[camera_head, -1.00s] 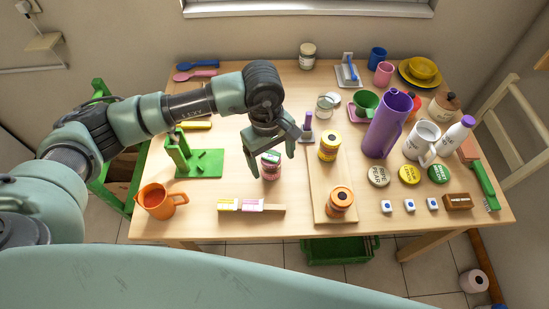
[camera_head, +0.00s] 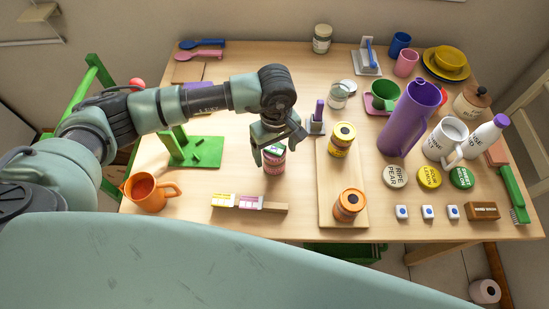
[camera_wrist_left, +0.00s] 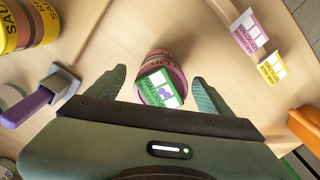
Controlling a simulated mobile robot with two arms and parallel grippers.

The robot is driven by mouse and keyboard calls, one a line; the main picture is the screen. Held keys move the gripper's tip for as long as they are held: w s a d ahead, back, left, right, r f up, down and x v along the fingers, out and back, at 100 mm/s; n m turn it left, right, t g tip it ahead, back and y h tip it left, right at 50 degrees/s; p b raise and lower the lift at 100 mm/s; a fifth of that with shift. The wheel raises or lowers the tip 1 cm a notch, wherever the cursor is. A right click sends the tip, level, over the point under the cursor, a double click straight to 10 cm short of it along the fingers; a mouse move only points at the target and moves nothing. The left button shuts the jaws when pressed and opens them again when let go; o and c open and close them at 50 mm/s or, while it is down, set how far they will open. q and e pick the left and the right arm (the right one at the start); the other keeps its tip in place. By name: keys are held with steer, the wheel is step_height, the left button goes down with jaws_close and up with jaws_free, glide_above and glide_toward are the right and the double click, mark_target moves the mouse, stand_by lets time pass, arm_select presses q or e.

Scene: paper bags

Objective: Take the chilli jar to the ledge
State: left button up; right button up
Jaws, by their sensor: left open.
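In the left wrist view the jar (camera_wrist_left: 165,70) shows between the two spread fingers (camera_wrist_left: 158,92), with gaps on both sides. My right gripper is not in view.
A tall purple jug (camera_head: 405,120) and mugs crowd the right side.

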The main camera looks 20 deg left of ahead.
arm_select(q)
step_height(320, 180, down, 4)
steer(key=shift+f+p, duration=0.1)
steer(key=shift+p, duration=0.35)
jaws_close()
